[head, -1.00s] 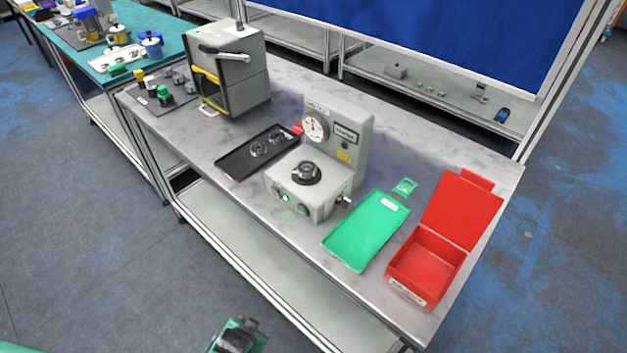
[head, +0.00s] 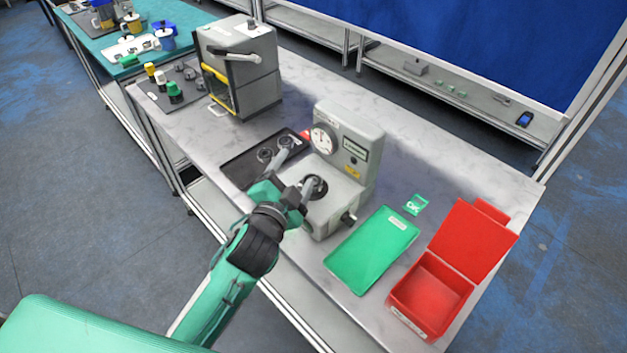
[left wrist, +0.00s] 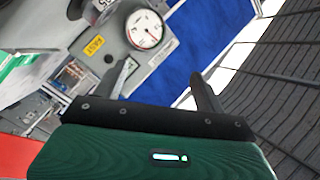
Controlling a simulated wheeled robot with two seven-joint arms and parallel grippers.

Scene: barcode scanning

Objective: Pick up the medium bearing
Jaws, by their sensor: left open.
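A dark ring-shaped bearing (head: 316,186) sits on top of the grey gauge station (head: 350,150), partly behind my left gripper. I cannot tell which is the medium one. My left gripper (head: 295,171) is open and empty, its fingers spread above the gap between tray and station. In the left wrist view its open fingers (left wrist: 162,72) frame no bearing; the dial gauge (left wrist: 145,29) shows beyond. My right gripper is not seen.
A green tray (head: 372,250) and a red open-lidded box (head: 432,290) stand right of the station. A grey machine (head: 238,65) and a dark mat (head: 165,95) with small parts are at the left. The table's back strip is clear.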

